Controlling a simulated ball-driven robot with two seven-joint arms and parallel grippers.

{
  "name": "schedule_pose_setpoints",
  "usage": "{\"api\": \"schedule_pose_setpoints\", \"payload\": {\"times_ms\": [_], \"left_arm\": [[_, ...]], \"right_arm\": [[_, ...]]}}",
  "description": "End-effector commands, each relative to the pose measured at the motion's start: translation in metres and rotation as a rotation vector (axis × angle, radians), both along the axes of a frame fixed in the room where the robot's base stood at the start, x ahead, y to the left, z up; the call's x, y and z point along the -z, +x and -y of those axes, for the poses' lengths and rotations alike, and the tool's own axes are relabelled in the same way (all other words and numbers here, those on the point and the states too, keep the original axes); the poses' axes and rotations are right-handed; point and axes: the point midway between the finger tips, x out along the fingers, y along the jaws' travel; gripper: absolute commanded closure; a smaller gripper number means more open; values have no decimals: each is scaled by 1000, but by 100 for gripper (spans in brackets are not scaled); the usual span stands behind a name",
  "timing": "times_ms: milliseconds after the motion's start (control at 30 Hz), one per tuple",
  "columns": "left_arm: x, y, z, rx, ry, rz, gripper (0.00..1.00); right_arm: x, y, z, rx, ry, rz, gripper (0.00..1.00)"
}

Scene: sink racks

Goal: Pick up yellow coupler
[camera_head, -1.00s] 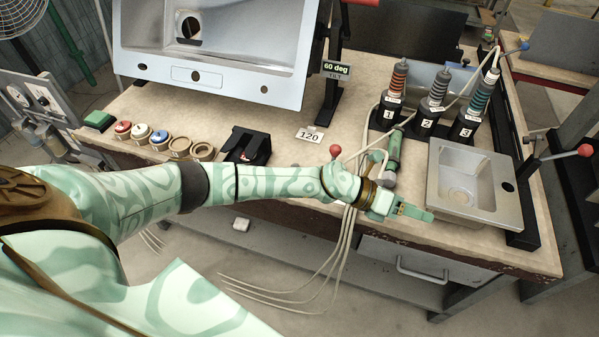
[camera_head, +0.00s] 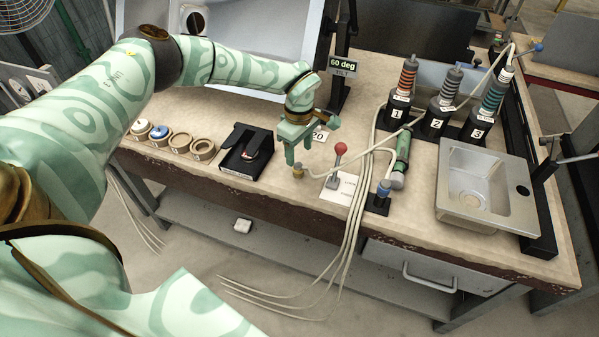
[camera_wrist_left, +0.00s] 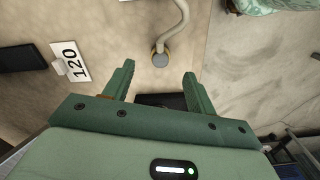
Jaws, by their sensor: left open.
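The yellow coupler (camera_head: 298,171) is a small brass-yellow fitting at the end of a pale hose (camera_head: 325,172). It is near the front of the worktop, left of the red-knobbed lever (camera_head: 340,150). My left gripper (camera_head: 311,143) points down above the coupler, open and empty. In the left wrist view, the coupler (camera_wrist_left: 160,58) appears just beyond and between the fingertips of my left gripper (camera_wrist_left: 159,69), apart from both. My right gripper is not in view.
A black holder (camera_head: 246,152) and several round cups (camera_head: 180,142) stand to the left. Numbered bottle stands (camera_head: 433,123), a green cylinder (camera_head: 403,145), a blue-topped fitting (camera_head: 383,190) and a small sink (camera_head: 487,188) are to the right. Loose hoses hang over the front edge.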

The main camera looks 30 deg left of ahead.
Motion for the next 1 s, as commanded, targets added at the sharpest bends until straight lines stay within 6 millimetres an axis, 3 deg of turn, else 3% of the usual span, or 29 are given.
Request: {"api": "schedule_pose_setpoints", "payload": {"times_ms": [33,333,533,800,967,1000], "left_arm": [[11,0,0,0,0,-2,43],[33,0,-2,-1,-1,0,43],[68,-1,-5,-1,-3,-3,43],[71,-1,-5,-1,-2,2,43],[71,-1,-5,-1,-3,2,88],[71,-1,-5,-1,-2,2,88]], "right_arm": [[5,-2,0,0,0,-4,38],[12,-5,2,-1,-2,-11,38],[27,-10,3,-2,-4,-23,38],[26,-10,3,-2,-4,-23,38],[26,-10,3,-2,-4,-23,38],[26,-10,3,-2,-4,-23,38]]}}
